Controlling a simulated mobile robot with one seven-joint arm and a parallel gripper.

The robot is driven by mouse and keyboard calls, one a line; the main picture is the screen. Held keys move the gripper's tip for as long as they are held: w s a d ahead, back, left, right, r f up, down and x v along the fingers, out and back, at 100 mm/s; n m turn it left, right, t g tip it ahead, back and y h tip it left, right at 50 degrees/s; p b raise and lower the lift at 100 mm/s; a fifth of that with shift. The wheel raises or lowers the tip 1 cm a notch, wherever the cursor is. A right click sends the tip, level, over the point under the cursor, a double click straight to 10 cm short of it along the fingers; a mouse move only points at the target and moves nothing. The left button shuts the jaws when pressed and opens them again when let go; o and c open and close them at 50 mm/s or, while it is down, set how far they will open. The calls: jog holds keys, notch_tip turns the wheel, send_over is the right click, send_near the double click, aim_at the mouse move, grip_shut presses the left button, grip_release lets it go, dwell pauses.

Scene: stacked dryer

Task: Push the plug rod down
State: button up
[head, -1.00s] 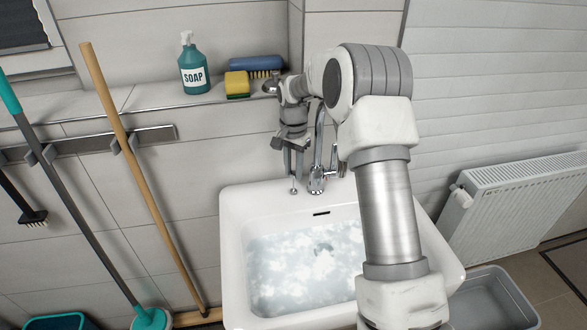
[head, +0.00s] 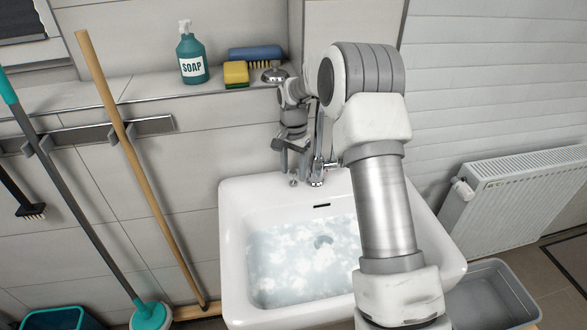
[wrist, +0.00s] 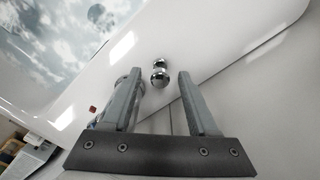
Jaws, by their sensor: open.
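The plug rod's round chrome knob (wrist: 160,78) shows in the wrist view between the two fingers, near the sink's back rim, with a second shiny ball shape just above it, possibly a reflection. My gripper (wrist: 160,74) is open, with a finger on each side of the knob and a visible gap to each. In the head view, my gripper (head: 294,170) points down behind the sink basin, and the small knob (head: 293,183) shows just below it. The rod's shaft cannot be made out. The white sink (head: 233,220) holds cloudy water, with a round drain shape (head: 323,241) under it.
The chrome faucet (head: 317,175) stands close to the right of my gripper. A soap bottle (head: 191,58), yellow sponge (head: 236,74) and blue brush (head: 256,54) sit on the ledge above.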

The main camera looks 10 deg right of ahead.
jog(key=shift+r, duration=0.1)
notch_tip(320, 180, up, 17)
jog(key=p, duration=0.1)
jog(key=shift+p, duration=0.3)
jog(key=shift+r, duration=0.1)
